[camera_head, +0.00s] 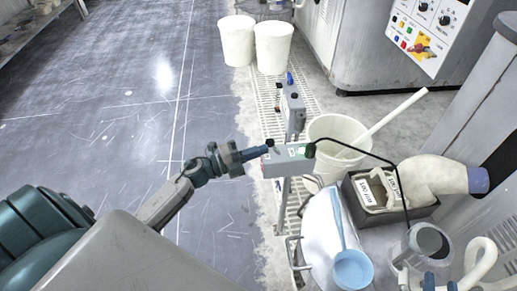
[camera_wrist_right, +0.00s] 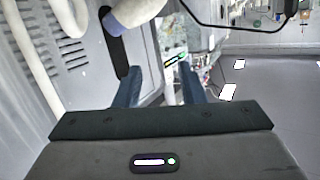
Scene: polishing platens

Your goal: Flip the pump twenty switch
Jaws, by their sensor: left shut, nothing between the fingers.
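A small grey switch box (camera_head: 288,161) stands on a post in the middle of the head view, with a green part at its top right. Its label is too small to read, so I cannot tell whether it is the pump twenty switch. My left gripper (camera_head: 262,150) is shut and empty, with its blue fingertips at the top left of this box. I cannot tell whether they touch it. My right gripper (camera_wrist_right: 160,75) has its two blue fingers apart with nothing between them. Its fingertips (camera_head: 440,282) show at the head view's bottom right, away from the box.
A second post-mounted box (camera_head: 292,101) stands behind. A white bucket (camera_head: 330,130) with a stick, a dark bin (camera_head: 415,211) and a blue ladle (camera_head: 352,270) crowd the right. Two white buckets (camera_head: 237,45) stand farther back. The dark floor at left is clear.

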